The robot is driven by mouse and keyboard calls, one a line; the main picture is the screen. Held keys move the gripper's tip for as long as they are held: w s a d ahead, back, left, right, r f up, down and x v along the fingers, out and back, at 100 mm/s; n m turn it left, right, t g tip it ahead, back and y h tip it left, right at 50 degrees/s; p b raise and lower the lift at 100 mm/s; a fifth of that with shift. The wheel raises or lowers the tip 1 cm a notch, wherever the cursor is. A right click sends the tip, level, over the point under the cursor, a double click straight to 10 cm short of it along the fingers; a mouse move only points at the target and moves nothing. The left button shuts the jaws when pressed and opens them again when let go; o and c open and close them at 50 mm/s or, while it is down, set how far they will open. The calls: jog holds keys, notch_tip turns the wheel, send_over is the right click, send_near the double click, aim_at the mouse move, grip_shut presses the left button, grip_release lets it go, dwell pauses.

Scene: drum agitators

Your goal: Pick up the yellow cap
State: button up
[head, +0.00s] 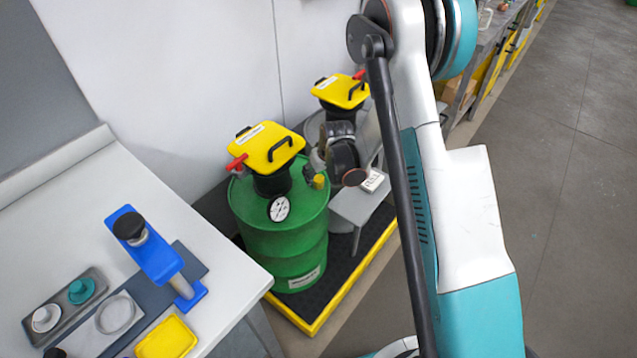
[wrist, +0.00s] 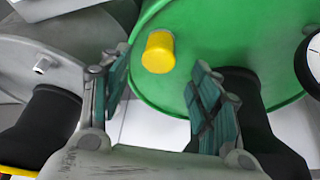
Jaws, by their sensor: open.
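The yellow cap (wrist: 158,52) is a small short cylinder on the top of the green drum (wrist: 215,30). It also shows in the head view as a small yellow spot (head: 319,181) near the right rim of the green drum (head: 285,245). My gripper (wrist: 160,62) is open and empty, with its two teal-padded fingers on either side of the cap in the wrist view. How far the fingertips are from the cap in depth cannot be told. In the head view my gripper (head: 317,163) is close to the cap, partly hidden by my wrist.
A yellow-topped agitator (head: 267,147) with a dial gauge (head: 279,208) stands on the green drum beside the cap. A grey drum with another yellow-topped agitator (head: 341,90) is behind. A white table (head: 130,185) with a blue stand (head: 150,255) is left.

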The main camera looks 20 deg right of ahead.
aim_at(319, 178)
jog(key=b+x, duration=0.1)
jog(key=x, duration=0.1)
jog(key=b+x, duration=0.1)
jog(key=x, duration=0.1)
jog(key=shift+s+d+f, duration=0.15)
jog(key=shift+s+f, duration=0.05)
jog(key=shift+f, duration=0.05)
jog(key=shift+r, duration=0.1)
jog(key=c, duration=0.9)
